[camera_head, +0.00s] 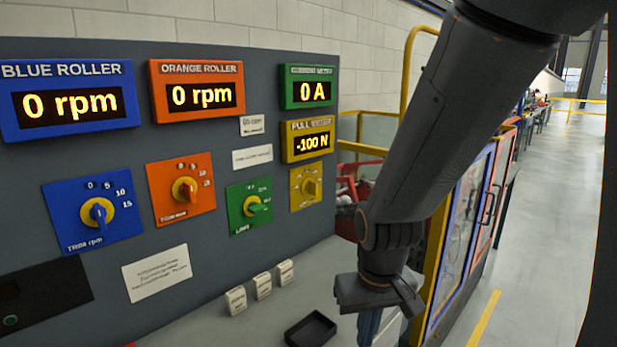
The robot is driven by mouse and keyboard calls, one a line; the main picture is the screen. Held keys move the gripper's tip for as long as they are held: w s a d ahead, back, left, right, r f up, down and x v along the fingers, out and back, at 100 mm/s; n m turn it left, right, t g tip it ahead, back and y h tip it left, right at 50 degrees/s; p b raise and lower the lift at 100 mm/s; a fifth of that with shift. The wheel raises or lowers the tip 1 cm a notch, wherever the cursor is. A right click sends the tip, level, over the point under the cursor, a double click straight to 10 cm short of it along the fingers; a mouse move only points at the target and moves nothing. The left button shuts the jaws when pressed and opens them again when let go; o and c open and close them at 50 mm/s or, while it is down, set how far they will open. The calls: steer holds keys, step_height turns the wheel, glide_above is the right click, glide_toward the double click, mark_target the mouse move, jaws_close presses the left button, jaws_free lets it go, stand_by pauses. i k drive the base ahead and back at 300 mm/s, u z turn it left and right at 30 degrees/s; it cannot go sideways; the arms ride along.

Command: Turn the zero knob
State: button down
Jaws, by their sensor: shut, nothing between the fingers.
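A grey control panel carries several rotary knobs. The yellow knob (310,187) sits on a yellow plate at the panel's right, below the yellow pull meter (307,139) reading -100 N. Its lettering is too small to read, so I cannot confirm which knob is marked zero. My gripper (369,328) hangs pointing down, right of and below the yellow knob, clear of the panel. It is shut and empty; its fingertips are partly cut off by the lower edge.
Blue and orange roller displays (70,103) read 0 rpm; the green meter (309,88) reads 0 A. Several small white blocks (262,286) and a black tray (311,329) are on the ledge below. Open floor lies far right.

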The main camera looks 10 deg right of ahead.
mark_target(311, 186)
steer(key=z, duration=1.9)
steer(key=i, duration=0.85)
steer(key=u, duration=2.45)
